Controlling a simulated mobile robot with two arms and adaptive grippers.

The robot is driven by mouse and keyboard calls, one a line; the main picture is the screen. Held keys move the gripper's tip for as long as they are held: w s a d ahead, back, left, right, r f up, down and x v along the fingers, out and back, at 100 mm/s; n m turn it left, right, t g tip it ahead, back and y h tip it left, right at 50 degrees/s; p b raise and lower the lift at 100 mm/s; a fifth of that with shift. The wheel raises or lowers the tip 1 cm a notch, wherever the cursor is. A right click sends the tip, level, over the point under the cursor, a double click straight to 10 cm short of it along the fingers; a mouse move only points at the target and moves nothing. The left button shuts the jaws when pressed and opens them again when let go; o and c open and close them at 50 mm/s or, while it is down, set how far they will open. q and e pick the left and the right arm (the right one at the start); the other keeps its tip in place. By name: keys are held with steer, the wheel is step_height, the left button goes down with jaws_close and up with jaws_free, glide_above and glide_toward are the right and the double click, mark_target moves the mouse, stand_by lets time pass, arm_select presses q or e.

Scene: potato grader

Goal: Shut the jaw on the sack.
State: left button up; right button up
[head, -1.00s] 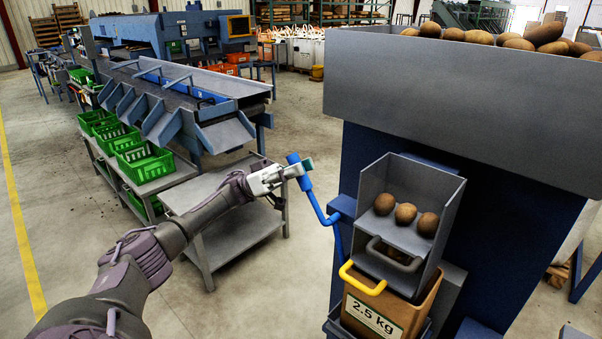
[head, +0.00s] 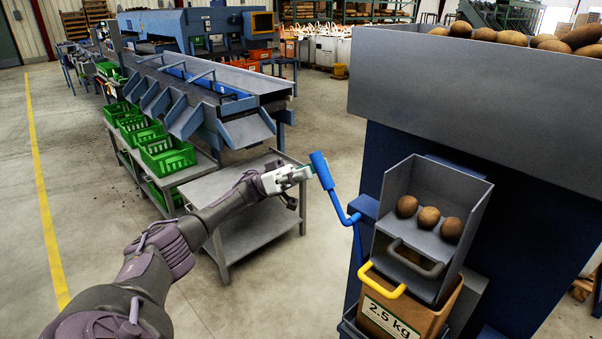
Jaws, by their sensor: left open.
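The brown sack (head: 440,323), marked 2.5 kg, hangs upright at lower right below a grey weighing chute. A yellow bar (head: 384,281) crosses the front of the sack's top. A blue crank lever (head: 322,172) with a thick grip stands up at the left of the sack, on the machine's side. My left gripper (head: 305,173) is open and empty, just left of the blue grip. Its tips look close to the grip; whether they touch cannot be told. The jaw at the sack's mouth is mostly hidden under the chute. My right gripper is out of view.
The grey chute (head: 398,178) holds 3 potatoes and has a dark handle (head: 415,260). A large potato hopper (head: 450,90) rises above. A grey bench (head: 262,230) and green crates (head: 166,153) stand left. Clear floor lies between bench and machine.

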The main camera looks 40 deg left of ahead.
arm_select(q)
steer(key=shift+v, duration=2.85)
steer(key=shift+w+f, duration=0.1)
